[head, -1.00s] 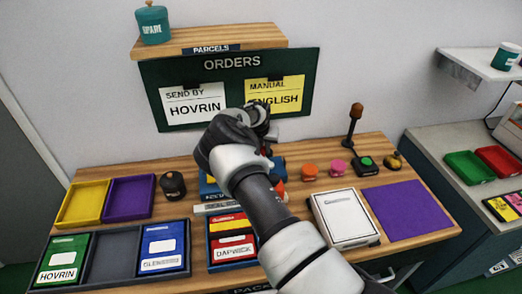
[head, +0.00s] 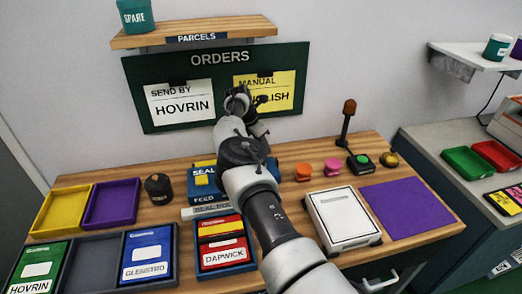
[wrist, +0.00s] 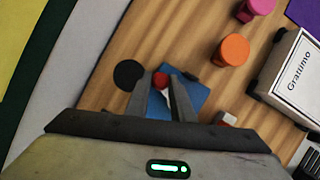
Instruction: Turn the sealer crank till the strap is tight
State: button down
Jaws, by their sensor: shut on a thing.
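The sealer (head: 206,186) is a blue box marked SEAL and FEED at the middle of the wooden bench, partly hidden behind my arm in the head view. Its blue body also shows in the wrist view (wrist: 187,92), below my fingers. A round red knob (wrist: 160,79), which looks like the crank's handle, lies between my fingertips. My gripper (wrist: 160,84) is shut on this knob. In the head view my arm hides the fingers and knob. The strap cannot be made out, so its tightness does not show.
A dark round pot (head: 158,188) stands left of the sealer. Orange (head: 303,172) and pink (head: 332,167) knobs stand to its right, with a white box (head: 343,218) nearer. A red DAPWICK parcel (head: 222,252) lies in front. The ORDERS board (head: 137,100) is behind.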

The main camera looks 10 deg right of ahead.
jog(key=shift+s+d+m, duration=0.1)
jog(key=shift+d+m, duration=0.1)
jog(key=shift+m, duration=0.2)
jog(key=c, duration=1.5)
grip_release()
jog(key=shift+c, duration=0.2)
jog(key=v, duration=1.2)
jog(key=shift+w, duration=0.2)
